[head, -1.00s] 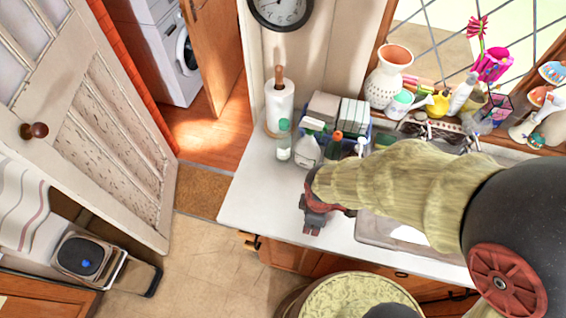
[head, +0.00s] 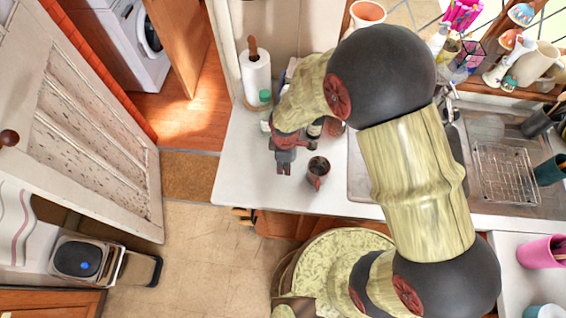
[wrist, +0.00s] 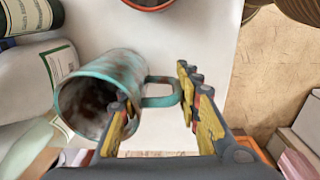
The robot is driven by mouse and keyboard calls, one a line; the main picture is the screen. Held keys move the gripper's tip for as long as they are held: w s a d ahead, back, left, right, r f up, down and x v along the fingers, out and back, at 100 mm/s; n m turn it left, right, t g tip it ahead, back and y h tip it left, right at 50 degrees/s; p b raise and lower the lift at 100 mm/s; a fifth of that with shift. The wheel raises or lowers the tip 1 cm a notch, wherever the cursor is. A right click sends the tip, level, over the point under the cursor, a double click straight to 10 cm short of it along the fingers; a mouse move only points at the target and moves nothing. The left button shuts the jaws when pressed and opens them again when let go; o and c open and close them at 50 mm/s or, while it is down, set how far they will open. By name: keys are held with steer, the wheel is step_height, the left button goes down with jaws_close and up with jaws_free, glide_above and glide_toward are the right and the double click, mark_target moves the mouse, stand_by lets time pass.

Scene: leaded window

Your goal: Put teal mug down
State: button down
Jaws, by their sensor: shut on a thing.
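The teal mug (wrist: 118,78), mottled teal and brown, is in the wrist view with its open mouth toward the lower left. Its handle (wrist: 160,92) reaches between the fingers of my gripper (wrist: 165,115), which is shut on the mug at the handle side. In the head view my gripper (head: 284,168) is over the left part of the white counter (head: 240,178), near its front edge. The mug cannot be made out there. Whether its base touches the counter is unclear.
A dark red mug (head: 318,172) stands on the counter just right of my gripper. Bottles (wrist: 25,15) crowd the far side, near a paper towel roll (head: 256,78). The sink (head: 359,170) is to the right. Counter left of the gripper is clear.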

steer(key=shift+w+a+f, duration=0.15)
steer(key=shift+w+f, duration=0.45)
steer(key=shift+f, duration=0.15)
steer(key=shift+w+a+f, duration=0.1)
steer(key=shift+w+f, duration=0.45)
steer(key=shift+f, duration=1.55)
steer(key=shift+f, duration=0.1)
steer(key=shift+f, duration=0.15)
steer(key=c, duration=1.3)
jaws_free()
steer(key=shift+r, duration=0.2)
step_height(320, 180, up, 12)
steer(key=shift+s, duration=0.3)
